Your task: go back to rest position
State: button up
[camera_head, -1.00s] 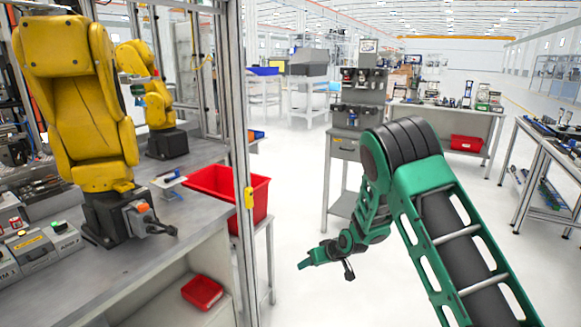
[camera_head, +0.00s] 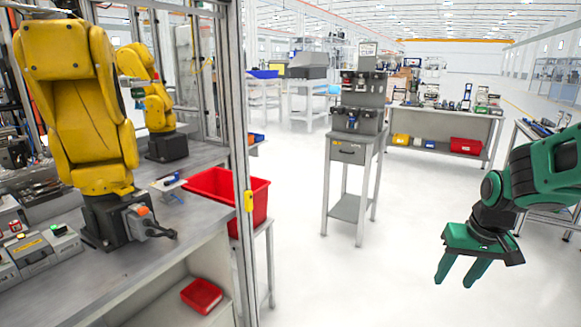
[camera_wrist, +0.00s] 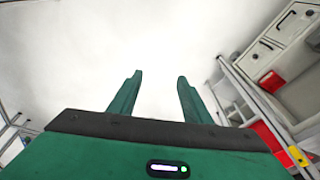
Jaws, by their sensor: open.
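My gripper (camera_head: 456,272) is at the right of the head view, on my green arm, with its two green fingers pointing down over the white floor. The fingers are apart and nothing is between them. In the wrist view my gripper (camera_wrist: 158,85) shows both fingers spread, with only bare floor beyond them. It touches nothing that I can see.
A grey workbench (camera_head: 130,270) with yellow robot arms (camera_head: 75,110) stands at the left behind a metal frame post. A red bin (camera_head: 258,200) is beside it. A grey cabinet stand (camera_head: 348,152) is mid-view. Open floor (camera_head: 330,285) lies between.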

jog(key=s+d+r+m+g, duration=0.1)
jog(key=s+m, duration=0.1)
jog(key=s, duration=0.9)
jog(key=s+d+r+m+g, duration=0.1)
jog(key=s+r+m, duration=0.1)
jog(key=s, duration=1)
jog(key=shift+d+g, duration=0.3)
jog(key=shift+g, duration=0.1)
jog(key=shift+w+f, duration=0.25)
jog(key=shift+w, duration=0.3)
